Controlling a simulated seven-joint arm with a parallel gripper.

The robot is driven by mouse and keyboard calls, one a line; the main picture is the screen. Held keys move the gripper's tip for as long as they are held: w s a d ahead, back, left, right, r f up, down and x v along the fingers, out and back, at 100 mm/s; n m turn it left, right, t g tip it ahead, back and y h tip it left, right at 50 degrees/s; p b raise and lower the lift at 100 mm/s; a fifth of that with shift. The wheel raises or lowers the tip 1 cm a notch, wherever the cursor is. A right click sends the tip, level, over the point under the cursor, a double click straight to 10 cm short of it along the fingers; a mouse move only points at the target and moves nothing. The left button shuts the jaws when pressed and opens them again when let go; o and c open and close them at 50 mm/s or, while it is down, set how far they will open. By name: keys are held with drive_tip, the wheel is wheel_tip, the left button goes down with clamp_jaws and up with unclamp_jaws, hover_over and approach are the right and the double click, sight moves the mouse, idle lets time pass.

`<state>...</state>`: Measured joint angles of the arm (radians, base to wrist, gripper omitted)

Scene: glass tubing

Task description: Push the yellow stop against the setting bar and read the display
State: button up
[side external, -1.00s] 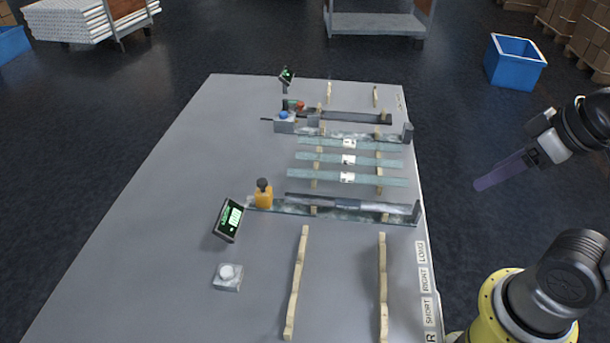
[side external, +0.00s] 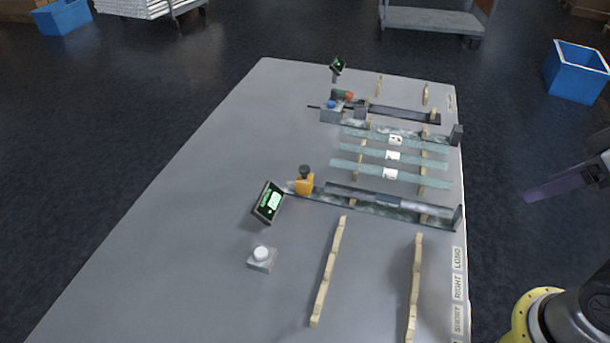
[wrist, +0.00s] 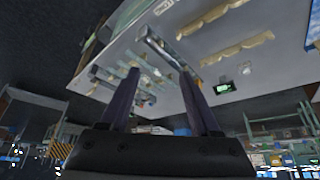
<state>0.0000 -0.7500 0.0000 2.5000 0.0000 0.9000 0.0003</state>
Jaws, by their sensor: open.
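The yellow stop (side external: 305,183), with a dark knob on top, stands at the left end of the near gauge rail (side external: 375,209). A dark and grey bar (side external: 390,199), apparently the setting bar, lies along this rail towards the upright end plate (side external: 458,217). A small gap shows between stop and bar. The tilted display (side external: 268,202) is lit green beside the rail's left end; its reading is too small to make out. My gripper (side external: 532,193) is off the table's right side, well apart from the stop. The wrist view shows its two fingers spread and empty (wrist: 160,75).
Glass tubes with white labels (side external: 391,156) lie on wooden supports behind the near rail. A second gauge with a blue-topped block (side external: 332,112) and another display (side external: 337,66) stands farther back. A white button box (side external: 262,258) and bare wooden racks (side external: 328,270) are in front. The left tabletop is clear.

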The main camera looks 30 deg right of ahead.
drive_tip(key=w+a+r+m, duration=0.1)
drive_tip(key=w+r+m, duration=0.1)
drive_tip(key=w+r, duration=0.9)
drive_tip(key=n+g, duration=0.2)
drive_tip(key=g, duration=0.4)
hover_over(304, 168)
wheel_tip(304, 168, down, 17)
wheel_tip(304, 168, down, 13)
drive_tip(key=shift+f, duration=0.1)
